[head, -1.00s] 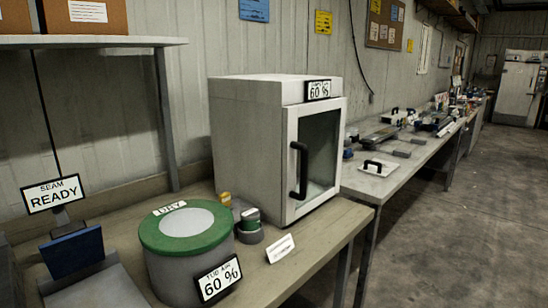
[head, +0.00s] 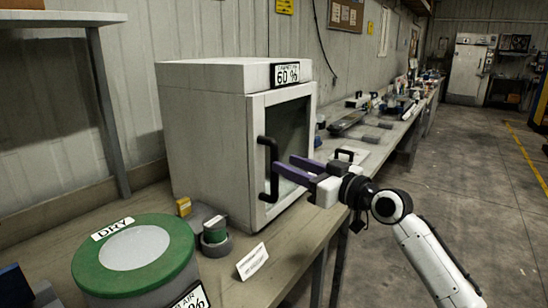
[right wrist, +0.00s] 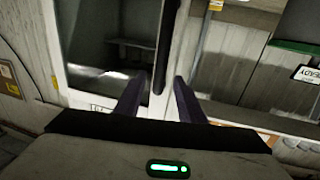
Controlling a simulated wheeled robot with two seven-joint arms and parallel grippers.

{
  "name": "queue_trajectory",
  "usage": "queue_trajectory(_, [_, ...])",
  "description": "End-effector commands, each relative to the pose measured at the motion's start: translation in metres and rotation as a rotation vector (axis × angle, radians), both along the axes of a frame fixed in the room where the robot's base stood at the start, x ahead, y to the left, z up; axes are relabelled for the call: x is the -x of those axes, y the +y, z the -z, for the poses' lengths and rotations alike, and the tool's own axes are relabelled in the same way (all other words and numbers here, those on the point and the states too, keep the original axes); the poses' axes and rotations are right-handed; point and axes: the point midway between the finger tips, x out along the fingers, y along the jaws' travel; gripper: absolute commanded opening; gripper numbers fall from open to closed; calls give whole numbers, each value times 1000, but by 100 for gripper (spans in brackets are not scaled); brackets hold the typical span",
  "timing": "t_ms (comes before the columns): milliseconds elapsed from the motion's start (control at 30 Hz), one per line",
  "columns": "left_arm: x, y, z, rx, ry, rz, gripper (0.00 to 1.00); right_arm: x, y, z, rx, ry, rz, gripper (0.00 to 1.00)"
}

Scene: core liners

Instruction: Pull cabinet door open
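The white cabinet (head: 205,125) stands on the bench with a "60 %" label on its top front edge. Its glass-fronted door (head: 256,110) looks shut. The black upright handle (head: 266,170) is on the door's left side. My right gripper (head: 284,164) is open, its purple fingers pointing at the handle from the right. In the right wrist view, the handle (right wrist: 166,45) runs down between the two spread fingers (right wrist: 157,95), and neither clearly touches it. How deep the handle sits between them is hard to tell. My left gripper is not in view.
A green-lidded "DRY" drum (head: 85,262), small stacked tins (head: 215,235), a yellow item (head: 183,207) and a white card (head: 252,262) stand on the near bench. The floor at right is clear.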

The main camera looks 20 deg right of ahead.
Motion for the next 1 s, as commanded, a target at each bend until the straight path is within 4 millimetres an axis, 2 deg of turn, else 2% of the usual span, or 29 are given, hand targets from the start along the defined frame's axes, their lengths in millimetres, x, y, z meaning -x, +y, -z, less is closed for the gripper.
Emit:
queue_trajectory(100, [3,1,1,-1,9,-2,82,-21,11,-2,-4,0,-1,36])
queue_trajectory(300, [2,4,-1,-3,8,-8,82,-44,23,-1,0,0,0,36])
queue_trajectory(700, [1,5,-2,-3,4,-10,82,-52,27,0,1,0,0,36])
queue_trajectory(733, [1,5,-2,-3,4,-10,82,-52,27,0,1,0,0,34])
queue_trajectory(933, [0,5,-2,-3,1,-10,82,-52,27,1,1,0,0,0])
queue_trajectory(1000, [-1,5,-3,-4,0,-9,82,-52,27,1,1,0,0,0])
